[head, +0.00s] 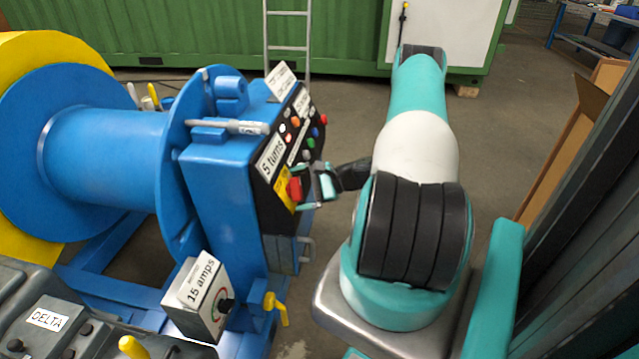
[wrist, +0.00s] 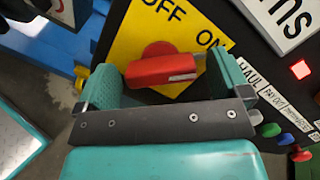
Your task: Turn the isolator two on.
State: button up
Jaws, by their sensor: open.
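A red isolator handle (head: 294,187) sits on a yellow plate (head: 283,190) low on the black panel of the blue winch housing. In the wrist view the red handle (wrist: 160,70) lies nearly level across the picture, below the words OFF and ON on the yellow plate (wrist: 130,35). I cannot read a number for this isolator. My gripper (head: 314,186) is at the panel. In the wrist view my gripper (wrist: 165,82) is open, with one finger at each end of the red handle. The right finger is very close to the handle's end; I cannot tell if it touches.
Above the isolator are several coloured buttons (head: 296,122) and a "5 turns" label (head: 271,157). A "15 amps" box (head: 198,297) and a yellow lever (head: 275,306) stand lower down. A cardboard box (head: 565,135) leans at right. Open floor lies behind my arm.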

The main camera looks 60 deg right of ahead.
jog(key=v, duration=1.7)
jog(key=shift+b, duration=0.3)
jog(key=w+a+r+n+g+y+p, duration=0.25)
jog(key=w+a+r+n+g, duration=0.45)
jog(key=w+a+r, duration=0.4)
jog(key=w+a+r+n+g+h+p, duration=0.15)
jog(key=a+r+n, duration=0.25)
jog(key=a, duration=0.4)
jog(key=w+a+r+n+g+p, duration=0.1)
jog(key=w+a+r+n+g, duration=0.1)
jog(key=a+r+n, duration=0.4)
jog(key=s+a+r+n+g+h+p, duration=0.1)
jog(key=s+a+r+n, duration=0.2)
jog(key=a, duration=0.4)
jog(key=s+a+r+n+g+h+p, duration=0.1)
jog(key=s+a+r+n+p, duration=0.15)
jog(key=a, duration=0.55)
jog(key=s+a+r+n+h, duration=0.1)
jog(key=s+a+r+n, duration=0.1)
jog(key=s, duration=0.3)
jog(key=s+a+r+n, duration=0.3)
jog(key=s+a+n, duration=0.1)
jog(key=s, duration=0.1)
jog(key=shift+s+a+h+p, duration=0.25)
jog(key=shift+h+p, duration=0.15)
